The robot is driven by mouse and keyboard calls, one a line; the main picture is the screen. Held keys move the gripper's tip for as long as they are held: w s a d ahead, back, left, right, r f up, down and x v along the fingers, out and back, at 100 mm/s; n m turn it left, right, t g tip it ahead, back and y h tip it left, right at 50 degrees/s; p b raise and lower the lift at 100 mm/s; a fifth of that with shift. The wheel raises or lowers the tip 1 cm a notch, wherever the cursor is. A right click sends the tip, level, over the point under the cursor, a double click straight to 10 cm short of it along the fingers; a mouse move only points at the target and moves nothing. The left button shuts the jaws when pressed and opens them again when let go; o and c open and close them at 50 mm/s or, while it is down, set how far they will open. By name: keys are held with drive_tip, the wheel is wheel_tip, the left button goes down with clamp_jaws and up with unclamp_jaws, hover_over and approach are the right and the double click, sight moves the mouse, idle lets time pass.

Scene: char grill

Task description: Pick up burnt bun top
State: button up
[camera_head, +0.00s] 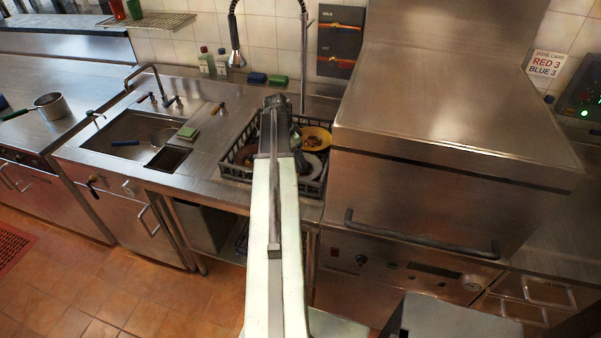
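My gripper (279,102) is at the far end of my pale arm, over the dark dish rack (238,172) beside the sink. I see it from behind, small and dark, so its fingers and anything between them cannot be made out. A yellow plate (322,133) stands in the rack just right of the gripper, with a small brownish patch (312,141) on it. I cannot tell whether that patch is the burnt bun top. No bun top is clearly recognisable elsewhere. My arm hides the middle of the rack.
A hood-type dishwasher (450,110) with a front handle bar (420,236) stands close on the right. A spray tap (237,58) hangs behind the rack. The sink (135,132) holds a strainer, with a green sponge (187,132) on its edge. A pot (50,106) stands far left.

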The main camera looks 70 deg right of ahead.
drive_tip(key=b+x, duration=0.5)
drive_tip(key=shift+s+a+r, duration=0.1)
drive_tip(key=shift+s+r, duration=0.05)
drive_tip(key=shift+r, duration=0.05)
drive_tip(key=shift+f, duration=0.15)
drive_tip(key=c, duration=1)
wheel_tip(320, 180, up, 10)
drive_tip(key=p, duration=1)
drive_tip(key=shift+p, duration=0.35)
